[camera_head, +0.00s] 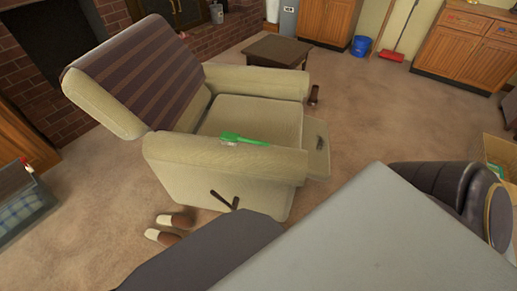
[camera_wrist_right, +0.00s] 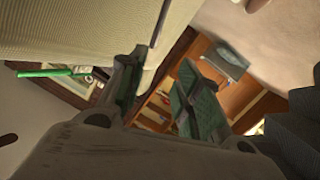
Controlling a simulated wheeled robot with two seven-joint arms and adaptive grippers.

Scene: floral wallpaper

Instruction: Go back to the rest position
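My right gripper (camera_wrist_right: 160,72) shows in the right wrist view with its two fingers apart and nothing between them. It does not show in the head view, where a dark, rounded part of my arm (camera_head: 445,185) is at the right. My left gripper is in neither view. The green handle (camera_wrist_right: 50,72) also shows at the left of the right wrist view, apart from the gripper.
Two slippers (camera_head: 168,228) lie on the carpet by the chair. A dark crate (camera_head: 22,205) is at the left edge and a cardboard box (camera_head: 497,152) at the right. A low brown table (camera_head: 275,50) and wooden cabinets (camera_head: 465,45) stand farther back. Open carpet (camera_head: 365,105) lies right of the chair.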

